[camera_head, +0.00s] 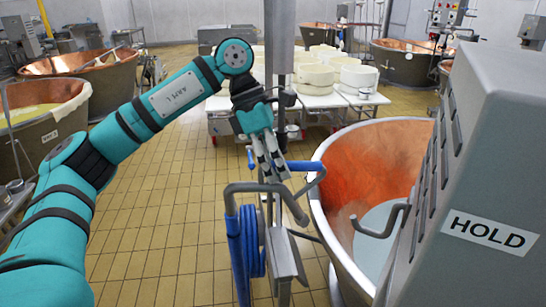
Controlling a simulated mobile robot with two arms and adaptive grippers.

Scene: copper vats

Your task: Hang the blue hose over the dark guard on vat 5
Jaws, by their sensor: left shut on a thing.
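My left gripper (272,173) points downward in the middle of the view, with its fingers shut on the blue hose. A blue length (308,166) shows on both sides of the fingertips. More blue hose (245,255) hangs in coils just below and left of the gripper, at a grey metal stand with a curved dark bar (262,188). A copper-lined vat (370,165) stands to the right of the gripper. A grey bent bar (383,224) shows over its opening. No vat number is readable on it, and I cannot tell which part is the dark guard. My right gripper is out of view.
A large grey cabinet (480,170) with a HOLD label fills the right side, close to me. A white table (330,98) with several white round blocks stands behind. Other vats stand at the left and back. Tiled floor (165,215) is clear at left centre.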

